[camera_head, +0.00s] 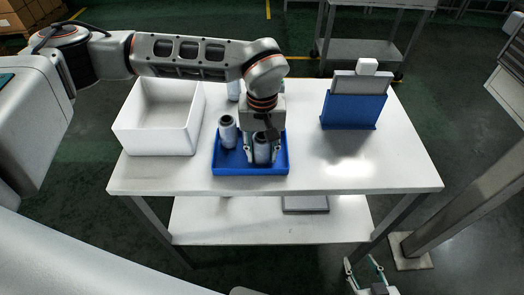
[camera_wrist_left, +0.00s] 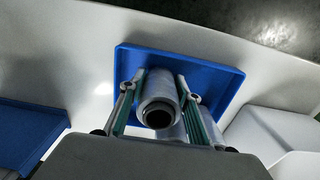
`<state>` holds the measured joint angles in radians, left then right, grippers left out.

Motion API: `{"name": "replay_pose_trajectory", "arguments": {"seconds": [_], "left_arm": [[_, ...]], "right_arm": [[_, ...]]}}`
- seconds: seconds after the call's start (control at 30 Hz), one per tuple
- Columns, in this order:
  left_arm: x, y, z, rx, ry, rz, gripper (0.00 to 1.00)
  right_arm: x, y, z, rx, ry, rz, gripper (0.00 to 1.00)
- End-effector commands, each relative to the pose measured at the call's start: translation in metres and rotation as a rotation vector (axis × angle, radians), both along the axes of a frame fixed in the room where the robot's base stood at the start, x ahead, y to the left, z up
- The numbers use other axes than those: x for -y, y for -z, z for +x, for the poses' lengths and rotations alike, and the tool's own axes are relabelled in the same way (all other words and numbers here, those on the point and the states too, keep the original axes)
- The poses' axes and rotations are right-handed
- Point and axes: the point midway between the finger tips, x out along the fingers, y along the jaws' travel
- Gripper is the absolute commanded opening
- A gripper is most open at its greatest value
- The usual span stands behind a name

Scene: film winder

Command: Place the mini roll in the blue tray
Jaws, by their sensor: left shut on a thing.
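The blue tray (camera_head: 250,171) lies on the white table near its front edge; it also shows in the left wrist view (camera_wrist_left: 215,75). My left gripper (camera_head: 263,156) points down over the right part of the tray and is shut on an upright mini roll (camera_head: 262,149). In the left wrist view the roll (camera_wrist_left: 159,103) sits between the fingers, its hollow end towards the camera. I cannot tell whether its bottom touches the tray floor. Another roll (camera_head: 227,132) stands upright in the tray's left part. My right gripper (camera_head: 365,270) is open and empty, low in front of the table.
A white open box (camera_head: 158,145) stands left of the tray. A third roll (camera_head: 233,91) stands behind the tray, partly hidden by my left arm. A blue holder (camera_head: 352,112) with grey and white pieces stands at the right. The table (camera_head: 380,165) is clear at the front right.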

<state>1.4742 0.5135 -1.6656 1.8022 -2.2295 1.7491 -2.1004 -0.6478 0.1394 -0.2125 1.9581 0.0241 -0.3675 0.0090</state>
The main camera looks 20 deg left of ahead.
Motion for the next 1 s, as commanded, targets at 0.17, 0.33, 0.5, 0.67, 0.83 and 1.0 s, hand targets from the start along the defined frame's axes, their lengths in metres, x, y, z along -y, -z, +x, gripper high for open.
{"name": "replay_pose_trajectory", "arguments": {"seconds": [0.17,0.33,0.5,0.67,0.83,1.0], "left_arm": [[0.000,0.001,0.000,0.000,0.000,0.000,0.49],[0.000,0.001,0.000,0.000,0.000,0.000,0.49],[0.000,-0.003,0.000,0.000,0.001,0.000,0.49],[0.000,-0.021,0.001,0.004,0.002,0.000,0.49],[0.000,-0.056,0.001,0.005,0.001,-0.001,0.49],[0.000,-0.090,0.001,0.005,0.000,0.000,0.49]], "right_arm": [[0.000,0.001,0.000,0.000,0.000,0.000,0.40],[0.000,0.000,0.000,0.001,0.000,0.000,0.40],[0.000,-0.004,0.001,0.004,0.000,0.001,0.40],[0.000,-0.003,0.002,0.007,0.000,0.002,0.40],[0.000,0.000,0.001,0.006,0.000,0.001,0.40],[0.000,0.003,0.000,0.003,0.000,0.001,0.40]]}}
